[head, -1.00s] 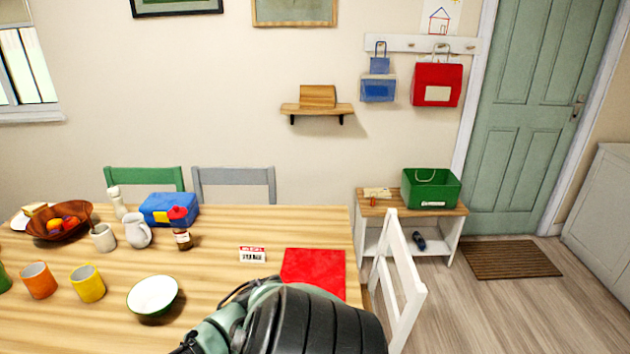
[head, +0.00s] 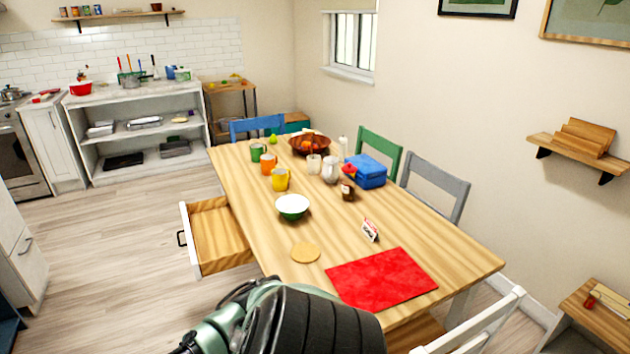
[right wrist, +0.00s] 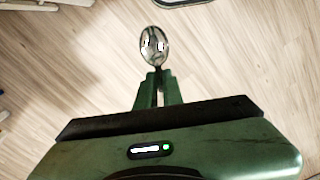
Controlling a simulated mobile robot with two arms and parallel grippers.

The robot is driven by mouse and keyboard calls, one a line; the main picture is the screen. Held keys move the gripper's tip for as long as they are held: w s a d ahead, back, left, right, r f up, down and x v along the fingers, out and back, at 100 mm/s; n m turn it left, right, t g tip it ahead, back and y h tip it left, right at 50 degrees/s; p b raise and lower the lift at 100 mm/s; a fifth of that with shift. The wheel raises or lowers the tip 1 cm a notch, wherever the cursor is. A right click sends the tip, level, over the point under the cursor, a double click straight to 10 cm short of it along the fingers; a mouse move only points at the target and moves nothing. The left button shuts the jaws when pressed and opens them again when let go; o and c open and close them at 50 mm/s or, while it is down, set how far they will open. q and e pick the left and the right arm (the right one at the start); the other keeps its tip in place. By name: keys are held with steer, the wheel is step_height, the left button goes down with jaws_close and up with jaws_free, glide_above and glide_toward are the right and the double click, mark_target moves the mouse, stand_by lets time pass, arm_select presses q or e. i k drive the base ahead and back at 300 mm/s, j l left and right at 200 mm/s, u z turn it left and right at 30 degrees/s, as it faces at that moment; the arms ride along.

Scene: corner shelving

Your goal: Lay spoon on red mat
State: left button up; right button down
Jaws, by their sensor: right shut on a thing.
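The red mat (head: 381,279) lies flat near the front right corner of the wooden table in the head view, with nothing on it. In the right wrist view, my right gripper (right wrist: 159,78) is shut on a shiny metal spoon (right wrist: 154,44). The spoon's bowl sticks out past the fingertips, and its handle is hidden between and behind the fingers. The floor shows beneath the spoon. In the head view a dark and green arm of mine covers the bottom middle, and no fingertips show. My left gripper is not in view.
On the wooden table (head: 235,180), a round tan coaster (head: 305,252), a small card (head: 369,231) and a white-and-green bowl (head: 292,207) stand near the mat. An open drawer (head: 218,238) juts out at the left. A white chair (head: 478,325) stands at the near right.

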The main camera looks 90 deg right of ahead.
mark_target(406, 270)
steer(key=k+l+u, duration=0.2)
steer(key=u, duration=0.2)
steer(key=k+l+u, duration=0.1)
steer(key=k+u, duration=0.15)
steer(key=u, duration=0.2)
steer(key=k+u, duration=0.25)
steer(key=u, duration=0.15)
steer(key=k+u, duration=0.4)
steer(key=k+j+u, duration=0.1)
steer(key=u, duration=0.35)
steer(key=k+z, duration=0.15)
steer(key=z, duration=0.25)
steer(key=k+z, duration=0.1)
steer(key=z, duration=0.3)
steer(key=k+l+z, duration=0.1)
steer(key=z, duration=2.7)
